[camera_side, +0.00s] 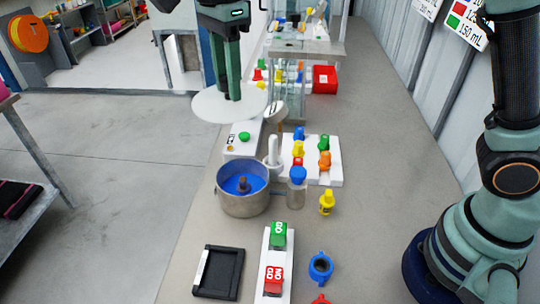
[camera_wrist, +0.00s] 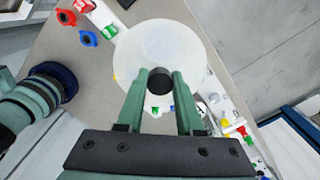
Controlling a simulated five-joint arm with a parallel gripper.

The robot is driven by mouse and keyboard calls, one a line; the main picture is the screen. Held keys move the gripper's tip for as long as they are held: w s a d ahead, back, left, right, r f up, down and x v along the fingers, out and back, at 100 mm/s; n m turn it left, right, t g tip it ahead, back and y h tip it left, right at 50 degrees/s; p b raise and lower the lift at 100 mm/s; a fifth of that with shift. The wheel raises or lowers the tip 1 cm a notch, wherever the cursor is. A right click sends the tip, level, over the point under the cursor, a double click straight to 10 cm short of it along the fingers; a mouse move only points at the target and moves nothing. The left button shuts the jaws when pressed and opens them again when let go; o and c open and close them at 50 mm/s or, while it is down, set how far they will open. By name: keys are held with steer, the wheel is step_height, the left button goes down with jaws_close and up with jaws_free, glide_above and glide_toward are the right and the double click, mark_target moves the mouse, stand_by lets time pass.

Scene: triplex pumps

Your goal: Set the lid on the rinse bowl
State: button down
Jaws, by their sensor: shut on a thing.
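The lid (camera_side: 207,108) is a pale, round disc held level in the air in the side view. My gripper (camera_side: 229,95) is shut on its knob from above. In the wrist view the lid (camera_wrist: 172,42) is a white disc below my fingers, and its dark knob (camera_wrist: 160,82) sits between the fingertips of my gripper (camera_wrist: 160,76). The rinse bowl (camera_side: 240,206) is a metal bowl with blue inside and a dark post at its middle. It stands open on the bench, below the lid and nearer the camera. I cannot make it out in the wrist view.
A blue-capped metal bottle (camera_side: 297,192) and a white upright piece (camera_side: 272,151) stand close right of the bowl. A white block with coloured valves (camera_side: 325,172) is behind them. A green button box (camera_side: 243,143) stands behind the bowl. A black tray (camera_side: 219,271) lies in front.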

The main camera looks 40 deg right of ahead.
steer(key=shift+w+d+r, duration=0.15)
steer(key=shift+w+d, duration=0.25)
steer(key=shift+d, duration=0.25)
steer(key=shift+w+d+f, duration=0.1)
steer(key=shift+d+f, duration=0.1)
steer(key=shift+f, duration=0.05)
step_height(320, 180, down, 19)
steer(key=shift+f, duration=0.15)
steer(key=c, duration=0.6)
jaws_free()
steer(key=shift+f, duration=0.1)
steer(key=shift+o, duration=0.2)
